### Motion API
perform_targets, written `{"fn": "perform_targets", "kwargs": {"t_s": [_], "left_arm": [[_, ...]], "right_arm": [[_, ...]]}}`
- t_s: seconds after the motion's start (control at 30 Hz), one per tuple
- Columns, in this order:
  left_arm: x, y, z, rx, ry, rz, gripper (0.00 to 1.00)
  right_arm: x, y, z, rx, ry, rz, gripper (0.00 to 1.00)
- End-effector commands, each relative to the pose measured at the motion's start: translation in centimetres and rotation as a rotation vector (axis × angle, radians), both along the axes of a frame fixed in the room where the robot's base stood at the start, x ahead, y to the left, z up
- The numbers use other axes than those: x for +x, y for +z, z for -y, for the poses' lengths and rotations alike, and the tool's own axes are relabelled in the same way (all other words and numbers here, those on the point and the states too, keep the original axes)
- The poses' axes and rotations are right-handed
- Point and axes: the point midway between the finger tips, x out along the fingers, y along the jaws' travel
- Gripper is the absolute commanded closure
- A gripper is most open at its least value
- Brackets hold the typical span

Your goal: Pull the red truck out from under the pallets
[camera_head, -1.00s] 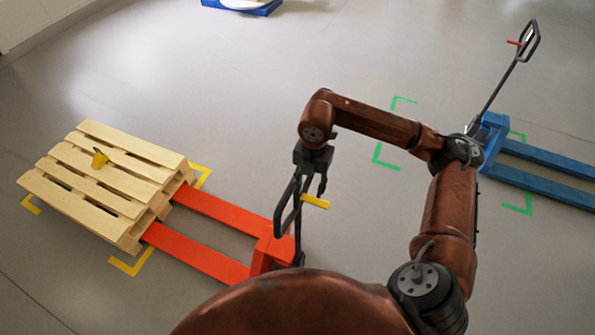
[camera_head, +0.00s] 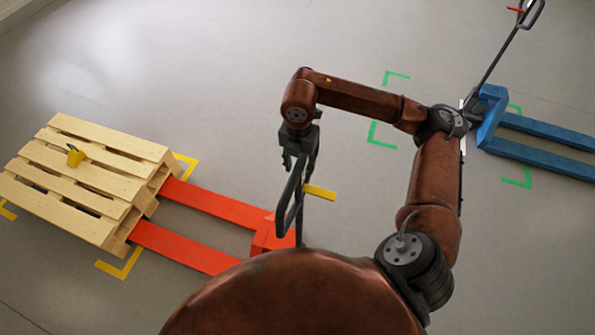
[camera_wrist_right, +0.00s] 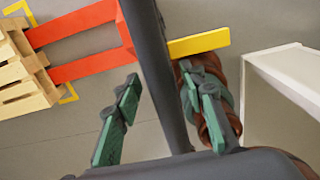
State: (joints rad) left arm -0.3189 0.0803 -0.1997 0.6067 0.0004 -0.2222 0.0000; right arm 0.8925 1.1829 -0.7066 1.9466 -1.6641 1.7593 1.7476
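The red truck (camera_head: 270,239) stands low at centre, its two forks reaching left under the stacked wooden pallets (camera_head: 112,150). The fork tips are hidden by the pallets, and part of the truck's body is hidden behind my own body. Its dark looped handle (camera_head: 279,211) with a yellow lever (camera_head: 320,192) rises to my right gripper (camera_head: 300,150). In the right wrist view the fingers (camera_wrist_right: 160,112) are apart, with the handle bar (camera_wrist_right: 150,45) between them. The bar is near the right-hand finger, with a gap to the left-hand one. My left gripper is not in view.
A yellow object (camera_head: 75,157) sits on the pallets. Yellow corner marks (camera_head: 121,268) surround the pallets. Green corner marks (camera_head: 383,135) lie near a blue truck (camera_head: 530,140) at right. The floor between is clear. A white panelled object (camera_wrist_right: 285,95) stands right in the wrist view.

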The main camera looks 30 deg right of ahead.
Motion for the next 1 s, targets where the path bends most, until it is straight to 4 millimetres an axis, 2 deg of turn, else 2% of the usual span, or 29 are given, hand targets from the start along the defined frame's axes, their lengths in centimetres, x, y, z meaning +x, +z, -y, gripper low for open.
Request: {"fn": "perform_targets", "kwargs": {"t_s": [0.07, 0.2, 0.27, 0.47, 0.7, 1.0], "left_arm": [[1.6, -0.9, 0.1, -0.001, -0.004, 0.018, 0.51], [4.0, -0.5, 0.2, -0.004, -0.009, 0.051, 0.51], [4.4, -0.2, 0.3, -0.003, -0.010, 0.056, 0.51], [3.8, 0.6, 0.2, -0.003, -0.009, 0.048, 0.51], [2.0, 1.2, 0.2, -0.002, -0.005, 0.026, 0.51], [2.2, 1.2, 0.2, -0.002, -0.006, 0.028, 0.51]], "right_arm": [[0.0, -0.9, 0.0, 0.000, 0.000, 0.000, 0.62], [0.0, -1.6, -0.1, 0.001, 0.001, -0.002, 0.62], [-0.1, -2.1, -0.1, 0.000, 0.001, -0.004, 0.62], [-0.1, -5.1, -0.2, 0.001, 0.002, -0.005, 0.62], [0.0, -7.9, -0.2, 0.001, 0.003, -0.003, 0.62], [0.1, -8.8, -0.2, 0.000, 0.004, 0.000, 0.62]]}}
